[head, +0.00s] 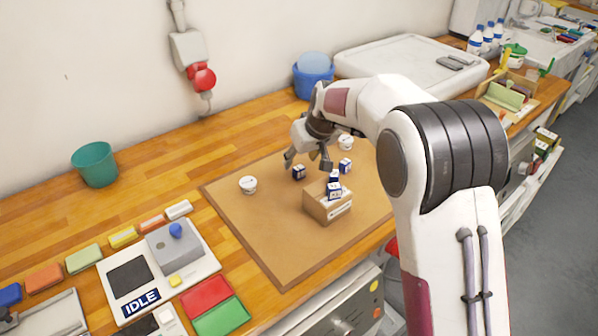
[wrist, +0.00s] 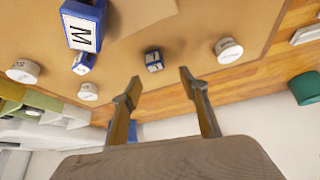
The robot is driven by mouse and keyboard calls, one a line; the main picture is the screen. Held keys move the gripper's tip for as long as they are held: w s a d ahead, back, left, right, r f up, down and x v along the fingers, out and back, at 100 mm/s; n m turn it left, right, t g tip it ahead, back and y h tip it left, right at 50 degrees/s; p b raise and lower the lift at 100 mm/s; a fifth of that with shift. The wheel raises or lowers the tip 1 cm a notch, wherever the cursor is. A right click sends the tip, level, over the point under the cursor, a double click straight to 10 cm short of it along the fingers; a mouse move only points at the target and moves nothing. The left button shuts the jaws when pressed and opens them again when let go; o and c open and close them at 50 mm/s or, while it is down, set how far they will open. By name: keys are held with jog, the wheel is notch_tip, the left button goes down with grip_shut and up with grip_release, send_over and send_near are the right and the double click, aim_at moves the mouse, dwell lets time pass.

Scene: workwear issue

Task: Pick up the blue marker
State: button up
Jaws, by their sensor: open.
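No pen-like marker shows; small blue pieces with white lettered faces do. One blue piece (head: 299,173) lies on the brown mat (head: 250,225), close below my gripper (head: 307,164). In the wrist view this blue piece (wrist: 154,62) lies just beyond my open, empty gripper (wrist: 160,80), between the lines of its fingertips. A second blue piece (head: 345,166) lies to its right on the mat, and it also shows in the wrist view (wrist: 83,63). Two more, the upper one (head: 334,177) and the lower one (head: 334,192), are at a tan box (head: 322,208).
White round tubs stand on the mat, one at left (head: 248,185) and one behind (head: 346,143). A teal cup (head: 95,165), a blue bucket (head: 314,78) and a white tray (head: 410,65) stand around the mat. A panel reading IDLE (head: 140,301) is at front left. The mat's left front is clear.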

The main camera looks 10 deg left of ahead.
aim_at(299, 168)
jog(key=shift+x, duration=0.9)
jog(key=shift+w+f, duration=0.25)
jog(key=shift+f, duration=0.3)
jog(key=shift+w+f, duration=0.25)
jog(key=shift+f, duration=0.35)
jog(key=shift+w+f, duration=0.25)
jog(key=shift+f, duration=0.3)
jog(key=shift+x, duration=0.8)
jog(key=c, duration=0.9)
